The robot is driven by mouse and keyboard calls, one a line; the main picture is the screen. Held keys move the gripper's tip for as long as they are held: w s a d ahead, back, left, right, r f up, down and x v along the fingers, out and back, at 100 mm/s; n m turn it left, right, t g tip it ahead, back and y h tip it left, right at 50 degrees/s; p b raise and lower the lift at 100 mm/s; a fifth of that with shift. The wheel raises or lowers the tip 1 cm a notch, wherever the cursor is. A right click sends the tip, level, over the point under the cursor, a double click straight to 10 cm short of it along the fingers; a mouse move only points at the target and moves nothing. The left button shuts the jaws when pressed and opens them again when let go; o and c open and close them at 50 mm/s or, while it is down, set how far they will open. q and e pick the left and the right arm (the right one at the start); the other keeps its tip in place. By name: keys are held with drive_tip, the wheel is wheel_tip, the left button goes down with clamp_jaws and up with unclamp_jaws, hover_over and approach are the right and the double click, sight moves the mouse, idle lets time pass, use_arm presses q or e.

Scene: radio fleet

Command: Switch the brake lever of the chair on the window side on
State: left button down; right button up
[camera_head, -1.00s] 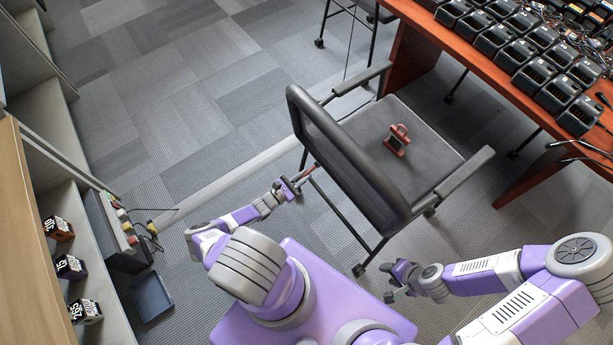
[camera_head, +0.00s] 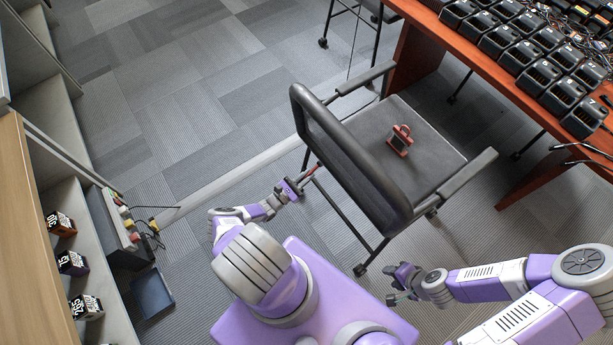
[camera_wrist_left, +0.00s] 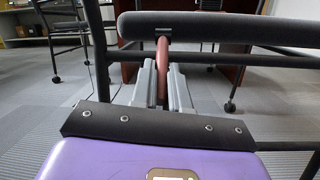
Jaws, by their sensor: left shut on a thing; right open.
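The black office chair (camera_head: 345,160) stands in the middle of the head view, with its back toward me. A small red object with a handle (camera_head: 400,138) rests on its seat. My left gripper (camera_head: 301,183) is at the chair's left side frame. In the left wrist view, its grey fingers (camera_wrist_left: 163,88) are shut on a red lever (camera_wrist_left: 162,55) below the edge of the dark seat. The lever's lower end is between the fingers. My right gripper (camera_head: 398,287) is open and empty, in front of the chair's near legs.
A reddish wooden desk (camera_head: 425,55) with rows of black radio chargers (camera_head: 540,75) is at the upper right. A shelf unit (camera_head: 45,290) with several labelled boxes is at the left. A blue tray (camera_head: 152,293) lies on the floor. The carpet at upper left is clear.

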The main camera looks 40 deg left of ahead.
use_arm(q)
drive_tip(key=c, duration=1.1)
unclamp_jaws()
drive_tip(key=shift+w, duration=0.1)
drive_tip(key=shift+f, duration=0.1)
drive_tip(key=v, duration=0.7)
drive_tip(key=shift+s, duration=0.3)
drive_tip(key=shift+s, duration=0.1)
